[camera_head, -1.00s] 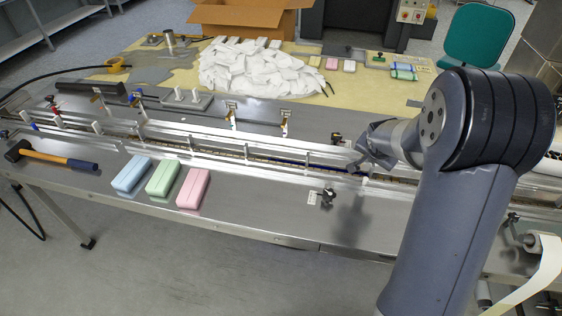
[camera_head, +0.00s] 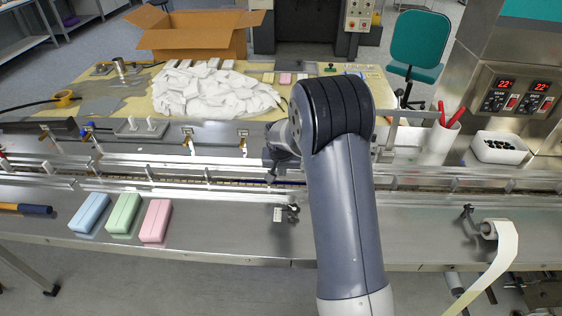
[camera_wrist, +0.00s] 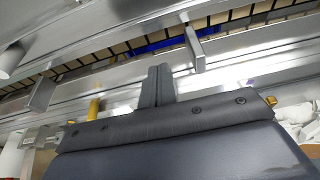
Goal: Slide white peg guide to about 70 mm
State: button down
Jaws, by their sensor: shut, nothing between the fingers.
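In the wrist view, a white rounded peg (camera_wrist: 10,60) is cut off at the upper left edge, beside the rail. I cannot tell which of these is the named guide, and no scale is readable. My gripper (camera_head: 272,177) is over the conveyor rails, partly hidden by my arm. In the wrist view its shut fingers (camera_wrist: 156,75) are empty, between two metal tabs (camera_wrist: 42,94) (camera_wrist: 194,48), and apart from the white peg.
Metal rails run along the conveyor (camera_head: 225,182). Blue, green and pink blocks (camera_head: 124,214) lie on the front ledge, left of a small clamp (camera_head: 287,212). A white heap (camera_head: 213,90) lies behind. A film roll (camera_head: 490,229) is at right.

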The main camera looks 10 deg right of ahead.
aim_at(282, 188)
jog(key=shift+x, duration=0.85)
jog(key=shift+s+a+r+p, duration=0.15)
jog(key=shift+s+p, duration=0.1)
jog(key=shift+s, duration=0.35)
jog(key=shift+s+a+r+p, duration=0.15)
jog(key=shift+s+p, duration=0.1)
jog(key=shift+s, duration=0.3)
jog(key=shift+s+a+f, duration=0.2)
jog(key=shift+s, duration=0.55)
jog(key=shift+s+a+f+b, duration=0.15)
jog(key=shift+s+b, duration=0.25)
jog(key=shift+b, duration=0.2)
jog(key=shift+s, duration=0.25)
